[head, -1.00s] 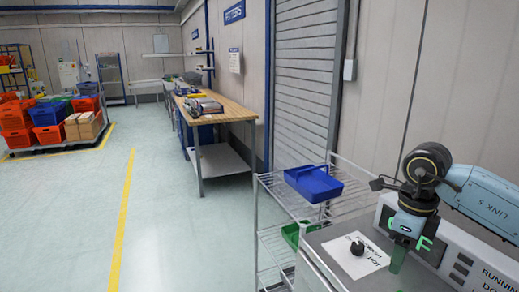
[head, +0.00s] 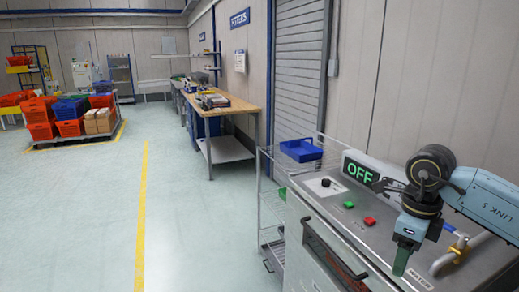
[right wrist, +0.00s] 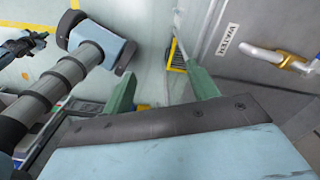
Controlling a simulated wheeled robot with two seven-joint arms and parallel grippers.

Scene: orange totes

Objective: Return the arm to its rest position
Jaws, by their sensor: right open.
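My right arm (head: 480,200) comes in from the right edge of the head view, bent down at the wrist. My right gripper (head: 402,260) hangs over the front of the grey machine top. In the right wrist view, the two green fingers of my right gripper (right wrist: 163,92) stand wide apart with nothing between them. The grey control machine (head: 330,215) has a panel with a lit green OFF sign (head: 361,173). My left gripper does not show in the head view.
A green button (head: 348,204), a red button (head: 370,220) and a black knob (head: 325,182) sit on the machine top. A pipe with a yellow valve (right wrist: 285,60) lies near my right gripper. A blue tray (head: 300,150) sits on a wire rack behind.

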